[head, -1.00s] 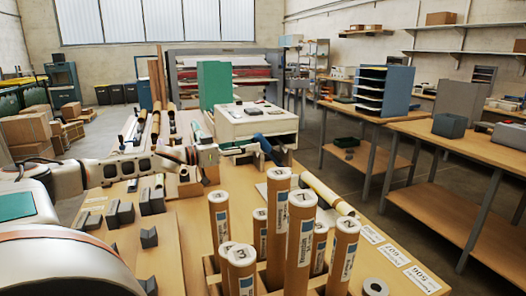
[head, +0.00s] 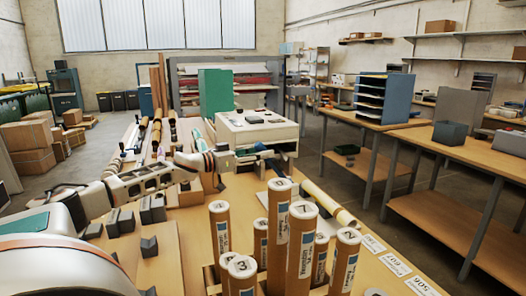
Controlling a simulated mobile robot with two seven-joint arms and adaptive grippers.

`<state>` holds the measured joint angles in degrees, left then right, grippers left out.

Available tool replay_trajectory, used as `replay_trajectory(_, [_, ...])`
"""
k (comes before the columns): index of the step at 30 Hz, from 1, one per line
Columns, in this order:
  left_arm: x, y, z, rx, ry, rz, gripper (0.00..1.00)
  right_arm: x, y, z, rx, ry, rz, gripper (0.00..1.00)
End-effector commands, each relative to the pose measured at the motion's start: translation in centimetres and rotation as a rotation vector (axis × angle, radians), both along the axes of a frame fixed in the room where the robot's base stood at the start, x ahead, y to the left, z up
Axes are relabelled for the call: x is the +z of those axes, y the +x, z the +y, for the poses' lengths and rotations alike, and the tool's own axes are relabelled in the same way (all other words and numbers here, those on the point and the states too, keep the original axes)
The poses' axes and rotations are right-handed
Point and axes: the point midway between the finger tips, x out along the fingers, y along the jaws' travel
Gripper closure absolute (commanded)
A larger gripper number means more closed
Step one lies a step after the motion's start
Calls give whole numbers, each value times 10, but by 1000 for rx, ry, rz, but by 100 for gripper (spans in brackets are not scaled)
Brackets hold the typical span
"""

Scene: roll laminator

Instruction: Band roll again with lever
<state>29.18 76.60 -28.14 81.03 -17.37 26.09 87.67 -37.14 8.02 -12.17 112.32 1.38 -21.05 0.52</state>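The white laminator (head: 270,130) stands on the wooden table beyond the tubes, with small dark parts on its top. My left arm reaches in from the left, and my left gripper (head: 262,152) is at the laminator's front face. Something dark blue shows around its fingertips; I cannot tell finger from lever there, nor whether the gripper is open or shut. My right gripper is not in view.
Several numbered cardboard tubes (head: 302,245) stand upright in the foreground. Grey blocks (head: 152,208) sit on the table at left. A green box-like piece (head: 215,90) stands behind the laminator. Number cards (head: 393,265) lie along the right table edge. An aisle separates the side tables.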

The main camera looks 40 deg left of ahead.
Motion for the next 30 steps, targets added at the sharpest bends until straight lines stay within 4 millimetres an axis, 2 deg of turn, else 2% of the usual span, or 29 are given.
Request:
replay_trajectory(6, [0, 7, -4, -2, 1, 0, 60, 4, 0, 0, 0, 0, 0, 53])
replay_trajectory(14, [-1, 8, -4, -2, 2, 1, 60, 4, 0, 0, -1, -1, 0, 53])
replay_trajectory(15, [0, 8, -4, -2, 2, 1, 63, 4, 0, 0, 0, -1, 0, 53])
replay_trajectory(19, [0, 8, -4, -2, 2, 1, 96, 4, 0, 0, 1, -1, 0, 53])
replay_trajectory(20, [0, 8, -4, -2, 2, 1, 100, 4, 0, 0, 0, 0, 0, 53])
replay_trajectory(30, [4, 10, 0, -1, 6, 4, 100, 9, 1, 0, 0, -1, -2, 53])
